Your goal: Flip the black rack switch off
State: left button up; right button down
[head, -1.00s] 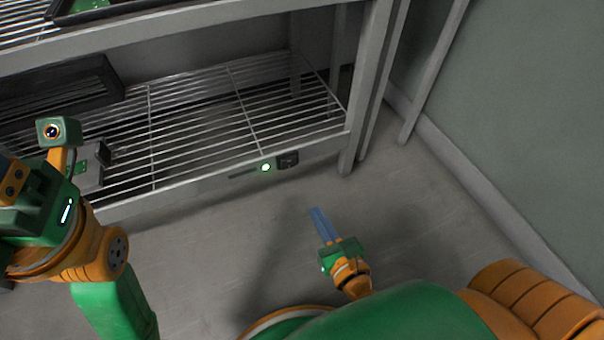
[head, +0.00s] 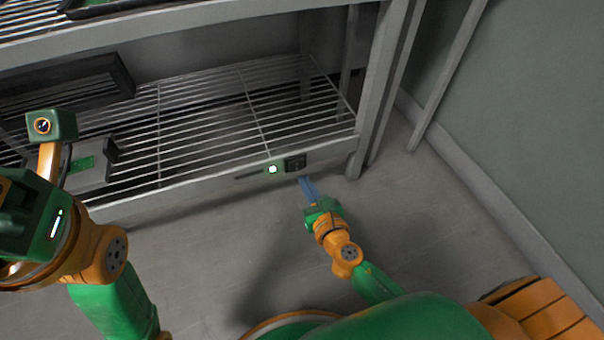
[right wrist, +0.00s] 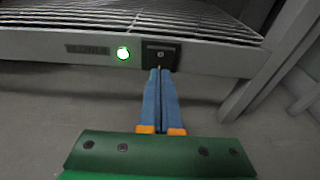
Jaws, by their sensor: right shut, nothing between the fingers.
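The black rack switch (head: 295,163) sits on the front rail of the lower wire shelf, near its right end. A lit green light (head: 272,169) is just left of it. My right gripper (head: 305,181) is shut and empty, its blue fingertips just below the switch. In the right wrist view the switch (right wrist: 161,55) is straight ahead, and the shut fingers (right wrist: 160,75) overlap its lower edge; I cannot tell whether they touch it. The green light (right wrist: 123,53) shows there too. My left arm is at the left, but its fingers are out of the picture.
The metal rack's lower shelf (head: 200,120) holds a grey box with a green panel (head: 85,170) at the left. An upper shelf edge (head: 210,27) runs above. A rack post (head: 375,90) stands right of the switch. The floor (head: 400,215) in front is clear.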

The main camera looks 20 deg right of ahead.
aim_at(297, 164)
jog(key=shift+w+a+r, duration=0.1)
jog(key=shift+w+r, duration=0.05)
jog(key=shift+w, duration=0.6)
jog(key=shift+w+r, duration=0.1)
jog(key=shift+w, duration=0.65)
jog(key=shift+w+r, duration=0.25)
jog(key=shift+w+f+p, duration=0.1)
jog(key=shift+p, duration=0.2)
